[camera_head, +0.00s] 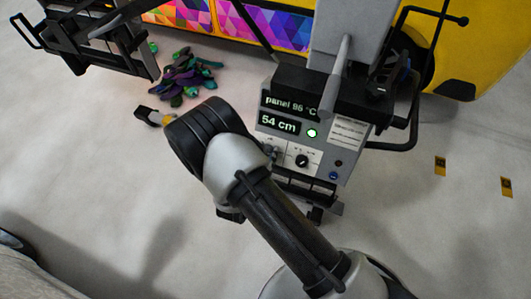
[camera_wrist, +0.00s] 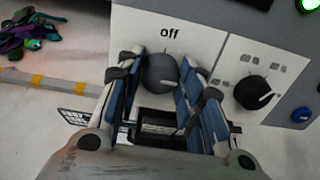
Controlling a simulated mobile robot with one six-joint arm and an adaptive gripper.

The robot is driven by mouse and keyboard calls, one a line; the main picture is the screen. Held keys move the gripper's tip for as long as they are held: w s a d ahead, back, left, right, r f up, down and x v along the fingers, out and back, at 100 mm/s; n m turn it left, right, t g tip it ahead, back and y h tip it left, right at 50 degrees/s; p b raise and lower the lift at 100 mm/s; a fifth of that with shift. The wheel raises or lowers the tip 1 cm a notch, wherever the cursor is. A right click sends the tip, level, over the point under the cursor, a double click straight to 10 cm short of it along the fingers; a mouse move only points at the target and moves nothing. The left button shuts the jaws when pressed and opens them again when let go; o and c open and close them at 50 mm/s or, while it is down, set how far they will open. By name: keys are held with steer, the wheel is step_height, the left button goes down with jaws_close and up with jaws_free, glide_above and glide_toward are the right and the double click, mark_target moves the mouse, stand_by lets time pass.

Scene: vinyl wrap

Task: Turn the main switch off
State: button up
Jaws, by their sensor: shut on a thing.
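The main switch is a round dark knob (camera_wrist: 161,70) on a white plate of the control box (camera_head: 285,150), just under the printed word "off" (camera_wrist: 170,33). My gripper (camera_wrist: 160,88) is shut on this knob, with one blue-padded finger on its left and one on its right. I cannot clearly tell which way the knob points. In the head view my arm hides most of the gripper and the knob. The box's displays (camera_head: 279,123) are lit and read "panel 86 °C" and "54 cm". A round green light (camera_head: 312,133) beside them is lit.
A second dark knob (camera_wrist: 252,93) with a white pointer sits close right of my gripper, with a blue button (camera_wrist: 301,115) beyond it. A yellow vehicle (camera_head: 480,45) with colourful wrap stands behind the box. Crumpled scraps (camera_head: 185,78) lie on the pale floor at left.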

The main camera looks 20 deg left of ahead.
steer(key=shift+n, duration=0.4)
steer(key=shift+c, duration=0.2)
steer(key=n, duration=0.4)
steer(key=n+p, duration=0.1)
steer(key=n, duration=0.8)
steer(key=shift+n+p, duration=0.4)
steer(key=shift+n, duration=1.6)
steer(key=o, duration=1.1)
